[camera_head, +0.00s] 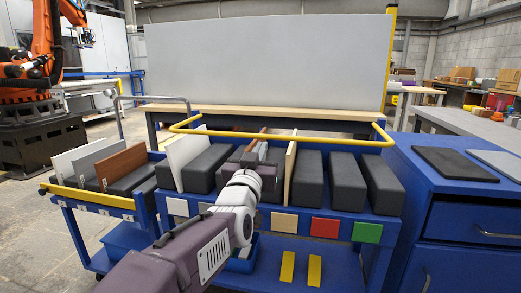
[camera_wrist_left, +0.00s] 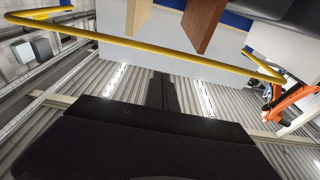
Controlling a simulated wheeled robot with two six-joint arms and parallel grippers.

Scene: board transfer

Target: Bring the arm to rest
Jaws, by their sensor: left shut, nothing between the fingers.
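My left arm reaches from the bottom of the head view to the blue cart (camera_head: 340,229). Its gripper (camera_head: 259,143) is over the cart's middle, between dark grey blocks, partly hidden by my wrist. In the left wrist view the dark fingers (camera_wrist_left: 162,92) are together with nothing between them. A cream board (camera_head: 290,168) stands upright just right of the gripper, and a white board (camera_head: 186,149) stands further left. The wrist view shows a pale wooden board (camera_wrist_left: 138,12) and a brown board (camera_wrist_left: 202,22), apart from the fingers. My right gripper is not in view.
A yellow rail (camera_head: 226,132) runs along the cart's back. A blue cabinet (camera_head: 465,217) stands at right. An orange robot arm (camera_head: 45,48) stands at back left.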

